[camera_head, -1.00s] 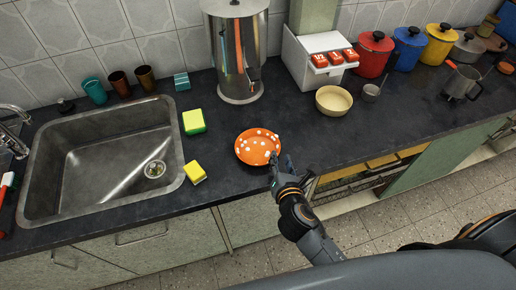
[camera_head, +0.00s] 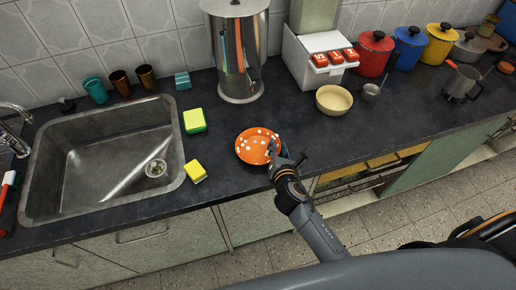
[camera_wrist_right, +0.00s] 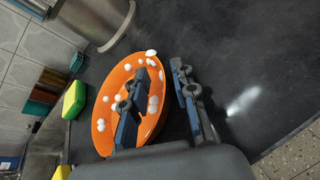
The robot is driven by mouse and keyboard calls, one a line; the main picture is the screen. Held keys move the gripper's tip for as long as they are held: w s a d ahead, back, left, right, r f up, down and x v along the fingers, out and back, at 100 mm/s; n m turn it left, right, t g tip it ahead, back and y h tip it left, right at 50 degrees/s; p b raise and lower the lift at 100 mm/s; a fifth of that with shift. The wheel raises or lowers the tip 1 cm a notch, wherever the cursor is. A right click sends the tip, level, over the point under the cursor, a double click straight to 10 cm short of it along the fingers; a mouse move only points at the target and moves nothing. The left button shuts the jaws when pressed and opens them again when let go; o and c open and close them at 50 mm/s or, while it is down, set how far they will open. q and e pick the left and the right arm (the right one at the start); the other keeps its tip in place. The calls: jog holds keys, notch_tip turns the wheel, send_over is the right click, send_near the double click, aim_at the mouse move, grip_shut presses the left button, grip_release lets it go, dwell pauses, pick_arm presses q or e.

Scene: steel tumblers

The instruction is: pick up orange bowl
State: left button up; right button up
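The orange bowl (camera_head: 250,148) with white spots sits on the dark counter, right of the sink. It also fills the middle of the right wrist view (camera_wrist_right: 112,85). My right gripper (camera_head: 279,151) is at the bowl's right rim. In the right wrist view the right gripper (camera_wrist_right: 162,74) has its fingers apart, one over the inside of the bowl and the other outside, with the rim between them. I cannot tell whether either finger touches the rim. My left gripper is not in view.
A yellow-green sponge (camera_head: 194,121) and a smaller yellow one (camera_head: 195,171) lie left of the bowl, beside the sink (camera_head: 60,150). A steel dispenser (camera_head: 238,60) stands behind. A cream bowl (camera_head: 334,100) is at the back right. The counter right of the bowl is clear.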

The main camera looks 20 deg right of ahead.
grip_shut()
